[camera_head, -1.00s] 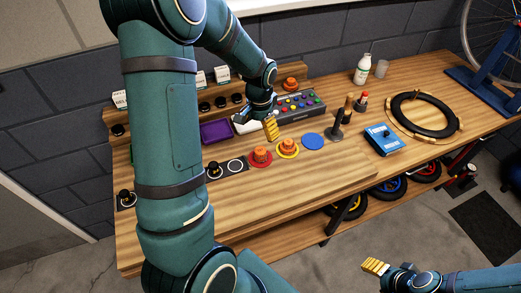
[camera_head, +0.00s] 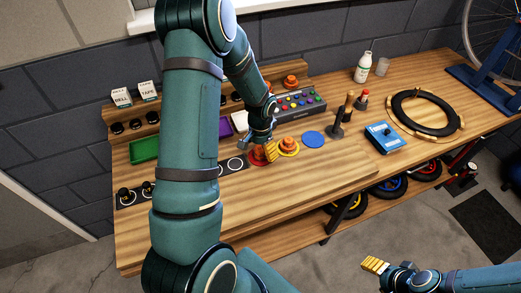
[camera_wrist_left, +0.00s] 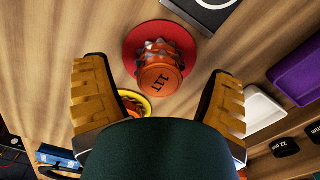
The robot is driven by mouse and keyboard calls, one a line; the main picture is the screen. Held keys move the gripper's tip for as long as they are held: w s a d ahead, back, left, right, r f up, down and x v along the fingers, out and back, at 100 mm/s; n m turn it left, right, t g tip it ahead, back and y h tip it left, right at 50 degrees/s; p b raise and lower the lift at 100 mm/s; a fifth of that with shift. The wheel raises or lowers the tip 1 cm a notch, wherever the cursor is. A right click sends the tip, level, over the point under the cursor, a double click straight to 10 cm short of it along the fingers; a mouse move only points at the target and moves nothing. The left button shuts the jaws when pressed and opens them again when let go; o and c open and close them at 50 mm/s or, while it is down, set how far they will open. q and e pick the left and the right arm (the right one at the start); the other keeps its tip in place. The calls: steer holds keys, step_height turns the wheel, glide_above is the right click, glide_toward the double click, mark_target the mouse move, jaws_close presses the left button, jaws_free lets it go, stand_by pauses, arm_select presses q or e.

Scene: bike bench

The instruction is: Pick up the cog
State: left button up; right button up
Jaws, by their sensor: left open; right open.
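An orange cog marked 11T (camera_wrist_left: 160,78) stands on a red disc (camera_wrist_left: 128,50) in the left wrist view, between my open left fingers and apart from both. In the head view this cog (camera_head: 256,153) is partly hidden by my left gripper (camera_head: 270,151), whose yellow fingers are low beside it. A second orange cog (camera_head: 289,143) sits on a yellow disc to its right. A third (camera_head: 291,81) stands on the back shelf. My right gripper (camera_head: 376,265) is open and empty, off the bench at the lower right.
A blue disc (camera_head: 313,139), a dark upright tool (camera_head: 337,125) and a blue box (camera_head: 385,137) lie to the right. A button panel (camera_head: 298,102), a purple tray (camera_head: 226,130) and a green tray (camera_head: 144,149) are behind. The bench front (camera_head: 270,195) is clear.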

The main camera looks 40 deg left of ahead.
arm_select(q)
steer(key=c, duration=1.2)
steer(key=shift+c, duration=0.2)
